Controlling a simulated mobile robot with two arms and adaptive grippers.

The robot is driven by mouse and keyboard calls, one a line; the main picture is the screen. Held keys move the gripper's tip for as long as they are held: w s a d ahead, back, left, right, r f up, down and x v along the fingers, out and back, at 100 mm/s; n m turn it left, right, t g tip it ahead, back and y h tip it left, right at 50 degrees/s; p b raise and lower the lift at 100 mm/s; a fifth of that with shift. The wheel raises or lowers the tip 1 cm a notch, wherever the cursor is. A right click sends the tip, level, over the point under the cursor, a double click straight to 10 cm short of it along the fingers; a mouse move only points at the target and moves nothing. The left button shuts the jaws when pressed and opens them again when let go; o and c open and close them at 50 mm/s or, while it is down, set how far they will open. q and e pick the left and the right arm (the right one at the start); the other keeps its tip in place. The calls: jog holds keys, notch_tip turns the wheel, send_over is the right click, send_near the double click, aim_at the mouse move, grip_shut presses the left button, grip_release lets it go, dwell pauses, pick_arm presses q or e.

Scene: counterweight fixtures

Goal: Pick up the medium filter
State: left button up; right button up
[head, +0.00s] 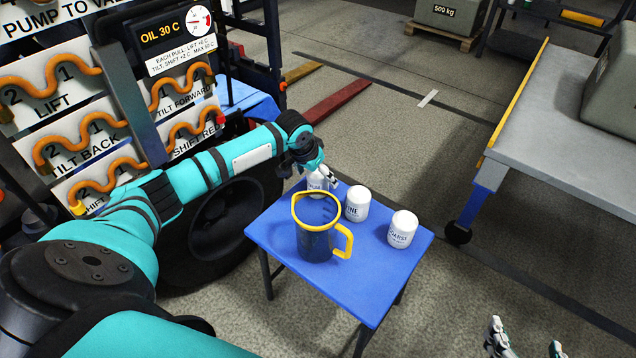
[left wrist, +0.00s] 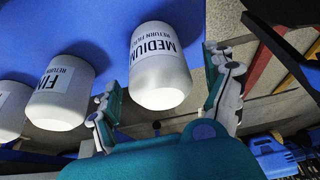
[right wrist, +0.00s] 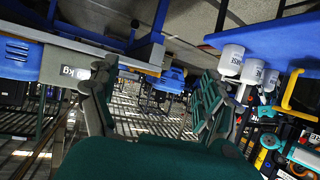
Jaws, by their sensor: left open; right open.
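The medium filter is a white canister standing on the small blue table (head: 375,285); in the head view it (head: 316,184) is partly hidden by my left gripper (head: 327,176) and a jug. In the left wrist view its label reads MEDIUM, and the filter (left wrist: 158,72) sits between the spread fingers of my left gripper (left wrist: 163,80), with gaps at both sides. The fine filter (head: 356,203) and the coarse filter (head: 402,229) stand to its right in the head view. My right gripper (head: 525,342) is open and empty, away from the table at the lower right.
A dark jug with a yellow rim and handle (head: 316,240) stands on the blue table in front of the medium filter. A control panel with orange handles (head: 95,130) and a large wheel (head: 225,215) are at the left. A grey bench (head: 560,120) is at the right.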

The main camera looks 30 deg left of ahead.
pick_arm(q)
jog(key=shift+w+f, duration=0.1)
jog(key=shift+f, duration=0.15)
jog(key=c, duration=1.5)
